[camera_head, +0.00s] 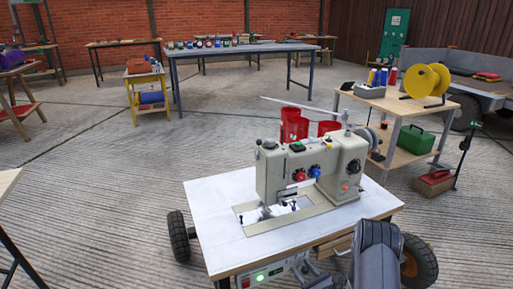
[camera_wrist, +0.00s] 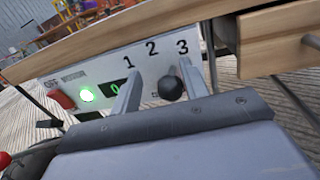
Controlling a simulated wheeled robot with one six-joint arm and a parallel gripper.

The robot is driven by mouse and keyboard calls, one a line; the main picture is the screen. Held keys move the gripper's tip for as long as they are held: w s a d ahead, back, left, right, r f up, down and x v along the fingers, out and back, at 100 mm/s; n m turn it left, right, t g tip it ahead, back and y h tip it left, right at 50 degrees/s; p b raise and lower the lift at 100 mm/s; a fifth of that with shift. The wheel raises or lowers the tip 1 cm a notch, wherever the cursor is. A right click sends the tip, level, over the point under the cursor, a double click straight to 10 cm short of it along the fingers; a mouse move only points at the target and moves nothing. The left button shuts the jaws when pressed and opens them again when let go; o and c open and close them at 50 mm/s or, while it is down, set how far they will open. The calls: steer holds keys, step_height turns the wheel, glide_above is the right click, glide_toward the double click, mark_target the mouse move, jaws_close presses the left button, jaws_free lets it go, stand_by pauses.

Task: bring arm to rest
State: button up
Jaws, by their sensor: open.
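In the wrist view my gripper (camera_wrist: 159,70) is open, with its two grey fingers spread in front of a white control panel (camera_wrist: 108,72). A black ball knob (camera_wrist: 170,88) shows between the fingers, closer to the right one; I cannot tell whether they touch. The panel carries the numbers 1, 2 and 3, a lit green light (camera_wrist: 87,94) and a red switch (camera_wrist: 62,99). In the head view my grey arm (camera_head: 378,255) reaches down at the front right of the sewing machine table (camera_head: 215,222). My fingertips are not clear there.
A beige sewing machine (camera_head: 305,170) stands on the wheeled table. A wooden drawer front (camera_wrist: 280,42) lies close to the right of my gripper. A wooden cart (camera_head: 410,105) with a yellow reel (camera_head: 426,80) stands behind right.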

steer(key=shift+s+a+n+p, duration=0.1)
steer(key=shift+a+n+p, duration=0.15)
steer(key=shift+n, duration=0.55)
